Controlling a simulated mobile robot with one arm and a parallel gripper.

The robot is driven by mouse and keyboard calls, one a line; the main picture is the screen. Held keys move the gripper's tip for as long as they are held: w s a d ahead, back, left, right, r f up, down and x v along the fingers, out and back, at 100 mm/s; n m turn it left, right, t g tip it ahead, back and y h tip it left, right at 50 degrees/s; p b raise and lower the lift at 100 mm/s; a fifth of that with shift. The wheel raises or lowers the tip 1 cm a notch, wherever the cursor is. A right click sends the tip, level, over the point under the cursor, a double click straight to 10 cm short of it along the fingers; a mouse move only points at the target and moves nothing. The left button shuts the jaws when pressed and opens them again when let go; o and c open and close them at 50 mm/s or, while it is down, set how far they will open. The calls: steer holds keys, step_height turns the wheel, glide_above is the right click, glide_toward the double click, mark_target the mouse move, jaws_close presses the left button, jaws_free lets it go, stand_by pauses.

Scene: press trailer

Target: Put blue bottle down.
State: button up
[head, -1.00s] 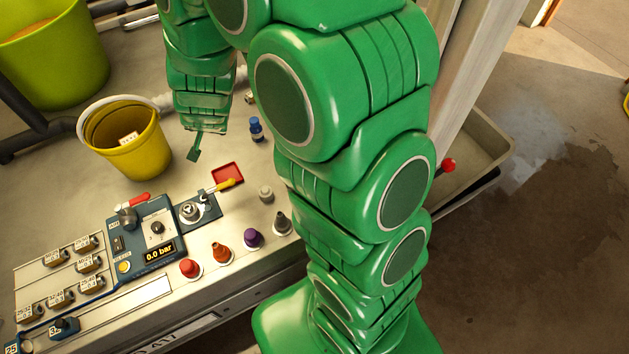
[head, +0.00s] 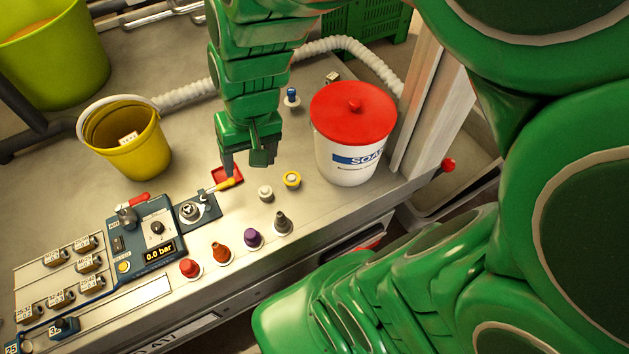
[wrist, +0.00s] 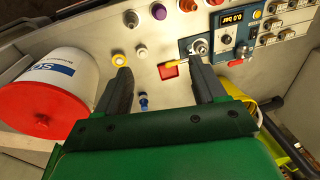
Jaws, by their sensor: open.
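A small blue bottle (wrist: 143,101) stands on the bench in the wrist view, between the lines of my two fingers but nearer the left one. My gripper (wrist: 163,78) is open, with nothing held between its fingers. In the head view my gripper (head: 247,166) points down over the bench by the small red tray (head: 219,173), with one finger in front of part of it. My arm hides the bench behind the gripper there.
A white soap bucket with a red lid (head: 352,108) stands right of my gripper. A yellow bucket (head: 128,140) stands left. A small blue-topped item (head: 291,97), a yellow ring (head: 292,179), several nozzles (head: 253,238) and a control panel (head: 150,232) are nearby.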

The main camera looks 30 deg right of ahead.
steer(key=s+d+r+g+h, duration=0.1)
steer(key=s+d+r, duration=0.1)
steer(key=s, duration=0.4)
steer(key=s+d+r+g, duration=0.1)
steer(key=s+d+r, duration=0.1)
steer(key=s+d, duration=0.2)
steer(key=s, duration=0.2)
steer(key=shift+s+n+g+h, duration=0.3)
steer(key=shift+s+h, duration=0.1)
steer(key=shift+d, duration=0.1)
